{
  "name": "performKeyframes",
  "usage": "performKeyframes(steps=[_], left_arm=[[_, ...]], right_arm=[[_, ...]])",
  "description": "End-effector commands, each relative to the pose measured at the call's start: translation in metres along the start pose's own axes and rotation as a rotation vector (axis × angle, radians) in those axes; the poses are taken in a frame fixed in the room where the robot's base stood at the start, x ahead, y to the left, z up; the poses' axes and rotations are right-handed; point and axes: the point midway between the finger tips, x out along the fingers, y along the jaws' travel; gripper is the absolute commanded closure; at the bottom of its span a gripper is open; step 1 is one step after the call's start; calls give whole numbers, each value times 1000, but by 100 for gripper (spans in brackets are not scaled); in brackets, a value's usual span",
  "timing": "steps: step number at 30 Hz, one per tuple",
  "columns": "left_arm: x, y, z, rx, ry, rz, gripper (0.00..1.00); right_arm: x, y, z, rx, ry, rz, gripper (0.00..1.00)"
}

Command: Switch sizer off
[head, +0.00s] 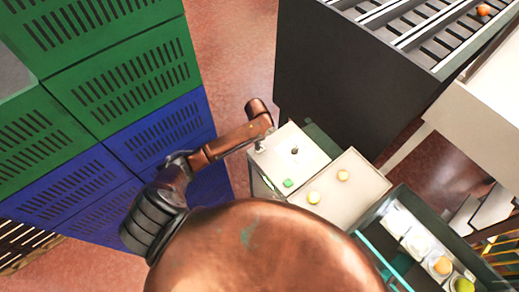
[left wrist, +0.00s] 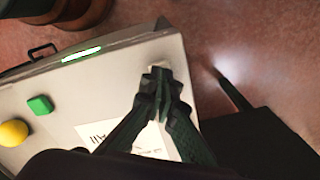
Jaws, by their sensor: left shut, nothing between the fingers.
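The control box has a pale top panel (head: 312,158), which also fills the left of the left wrist view (left wrist: 75,85). A green square button (head: 288,183) is on it; the button also shows in the left wrist view (left wrist: 40,104). A small dark switch (head: 294,150) stands on the panel near its far side. My left gripper (head: 260,147) is at the panel's left edge, left of the switch. In the left wrist view the gripper (left wrist: 158,78) is shut and empty over the panel, covering part of a printed label (left wrist: 97,130). My right gripper is not in view.
Green crates (head: 125,80) and blue crates (head: 160,135) are stacked at the left. A dark machine (head: 335,75) with slotted lanes stands at the upper right. A fruit tray (head: 400,222) is lower right.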

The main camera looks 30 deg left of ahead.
Motion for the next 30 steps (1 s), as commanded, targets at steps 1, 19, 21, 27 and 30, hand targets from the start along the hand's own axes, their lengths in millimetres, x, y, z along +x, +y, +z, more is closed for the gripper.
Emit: performKeyframes(steps=[1, 19, 21, 27, 30], left_arm=[[1, 0, 0, 0, 0, 0, 100], [10, 0, 0, 0, -1, 1, 100], [10, 0, 0, 0, -1, 1, 100], [13, 0, 0, 0, -1, 1, 100], [15, 0, 0, 0, 0, 1, 100]], right_arm=[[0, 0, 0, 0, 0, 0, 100], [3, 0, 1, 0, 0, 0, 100], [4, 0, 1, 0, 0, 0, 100], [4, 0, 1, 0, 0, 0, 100], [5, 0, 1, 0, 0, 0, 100]])
